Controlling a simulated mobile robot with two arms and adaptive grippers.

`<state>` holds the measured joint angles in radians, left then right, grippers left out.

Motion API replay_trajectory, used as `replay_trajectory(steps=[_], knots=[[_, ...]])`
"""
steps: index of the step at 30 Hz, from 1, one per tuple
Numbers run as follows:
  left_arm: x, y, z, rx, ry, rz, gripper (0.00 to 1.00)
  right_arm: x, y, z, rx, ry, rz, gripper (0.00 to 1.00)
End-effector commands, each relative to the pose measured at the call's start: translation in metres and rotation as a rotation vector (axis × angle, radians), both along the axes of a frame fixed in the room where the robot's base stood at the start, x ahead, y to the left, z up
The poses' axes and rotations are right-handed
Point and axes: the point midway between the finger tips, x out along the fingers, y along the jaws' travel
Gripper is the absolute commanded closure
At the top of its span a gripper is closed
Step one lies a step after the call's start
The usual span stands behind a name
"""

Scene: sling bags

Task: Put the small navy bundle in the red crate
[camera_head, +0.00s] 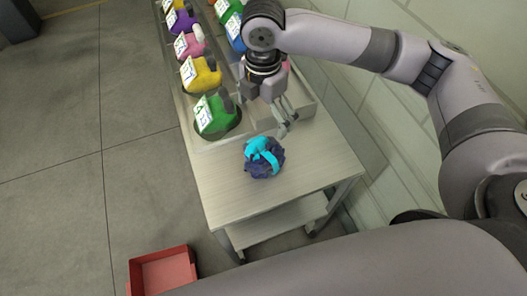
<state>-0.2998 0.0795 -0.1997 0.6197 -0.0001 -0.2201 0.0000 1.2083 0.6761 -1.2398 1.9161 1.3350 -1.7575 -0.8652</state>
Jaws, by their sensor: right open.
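The small navy bundle (265,166) lies near the front end of the table, with a bright cyan band across its top. My right gripper (284,127) hangs over the table just behind and to the right of the bundle. Its fingers are open, and no object shows between them. The red crate (162,273) stands on the floor at the lower left, below the table. Its visible inside looks empty, and its lower part is cut off by the picture edge and my arm. My left gripper is not seen.
The table (225,193) has bare room around the bundle. Several coloured bags with white labels, such as a green one (217,114) and a yellow one (201,75), stand in a row behind. A lower shelf (282,222) shows under the table. A wall (372,128) runs along the right.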

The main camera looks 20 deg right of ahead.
Motion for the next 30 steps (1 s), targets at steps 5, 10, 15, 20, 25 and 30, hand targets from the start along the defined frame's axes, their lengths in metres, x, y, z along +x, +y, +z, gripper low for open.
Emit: replay_trajectory(steps=[5, 10, 15, 20, 25, 30], knots=[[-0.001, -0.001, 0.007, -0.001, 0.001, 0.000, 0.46, -0.002, 0.000, -0.039, 0.000, 0.006, -0.002, 0.00], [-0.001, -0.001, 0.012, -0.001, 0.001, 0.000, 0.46, -0.001, 0.001, -0.075, 0.001, 0.004, -0.003, 0.00], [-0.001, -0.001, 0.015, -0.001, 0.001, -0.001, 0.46, -0.001, 0.001, -0.098, 0.003, 0.000, -0.003, 0.00], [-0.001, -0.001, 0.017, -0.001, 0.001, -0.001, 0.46, -0.002, 0.003, -0.107, 0.004, 0.002, -0.002, 0.00], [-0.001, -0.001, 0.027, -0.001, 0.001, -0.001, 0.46, -0.006, 0.010, -0.128, 0.003, 0.004, -0.001, 0.00], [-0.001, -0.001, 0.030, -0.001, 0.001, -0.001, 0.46, -0.006, 0.011, -0.151, 0.003, 0.001, -0.002, 0.00]])
